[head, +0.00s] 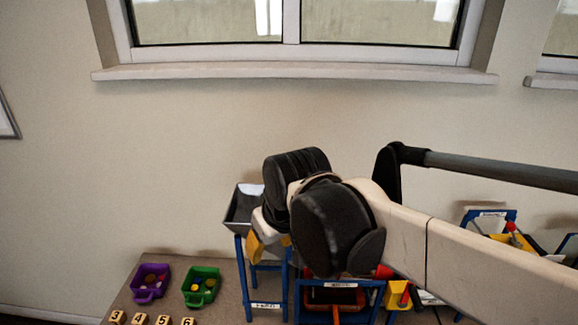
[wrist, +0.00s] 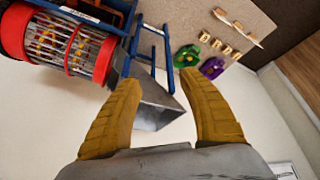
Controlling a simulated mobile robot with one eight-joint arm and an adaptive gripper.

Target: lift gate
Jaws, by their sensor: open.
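My gripper (wrist: 160,80) is open, its two yellow fingers spread apart in the wrist view. A grey metal hopper (wrist: 158,104) shows between and beyond the fingers, and I see nothing gripped. In the head view the hopper (head: 239,212) sits on top of a blue stand (head: 240,262), with something white inside it. My gripper (head: 266,244) is just right of the hopper there, mostly hidden by my own wrist. I cannot pick out the gate clearly; my arm covers part of the apparatus.
A red-rimmed mesh drum (wrist: 84,52) holding coloured pieces stands beside the hopper. Purple (head: 149,283) and green (head: 201,286) bins and numbered blocks (head: 140,319) are on the table at left. A yellow bin (head: 398,294) stands right of my wrist. The wall and window are behind.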

